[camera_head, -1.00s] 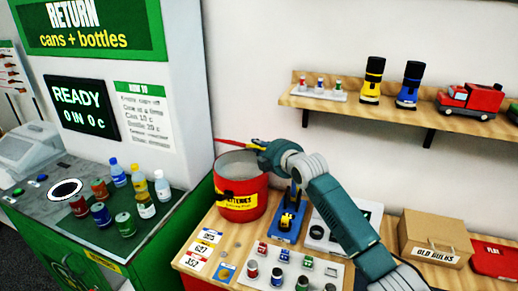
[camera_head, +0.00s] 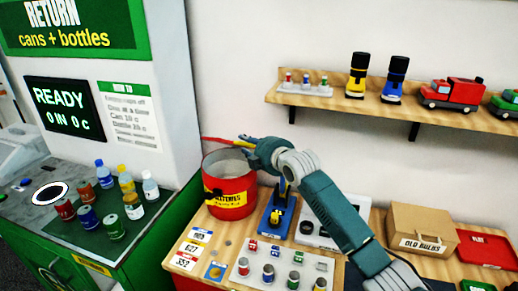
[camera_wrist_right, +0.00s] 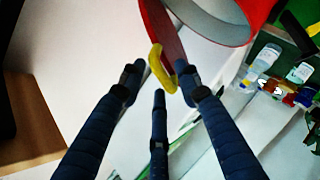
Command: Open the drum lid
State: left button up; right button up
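The red battery drum (camera_head: 216,190) with a yellow label stands on the wooden counter. Its mouth is uncovered and its grey inside shows. The red lid (camera_head: 216,140) stands raised at the drum's back, seen nearly edge-on. In the right wrist view the lid (camera_wrist_right: 158,25) stands beside the open drum (camera_wrist_right: 262,12), with a yellow handle (camera_wrist_right: 160,68) on it. My right gripper (camera_head: 250,146) is behind the drum's rim at the handle. Its fingers (camera_wrist_right: 160,78) are spread around the handle, with a gap on the left; contact on the right is unclear. My left gripper is not in view.
A blue stand (camera_head: 277,218) is just right of the drum. A tray of batteries (camera_head: 240,270) lies in front. A shelf (camera_head: 420,108) with flashlights and toy trucks hangs above right. The green return machine (camera_head: 130,262) is at the left.

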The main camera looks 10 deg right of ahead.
jog(key=v, duration=1)
jog(key=shift+s, duration=0.25)
jog(key=shift+r, duration=0.1)
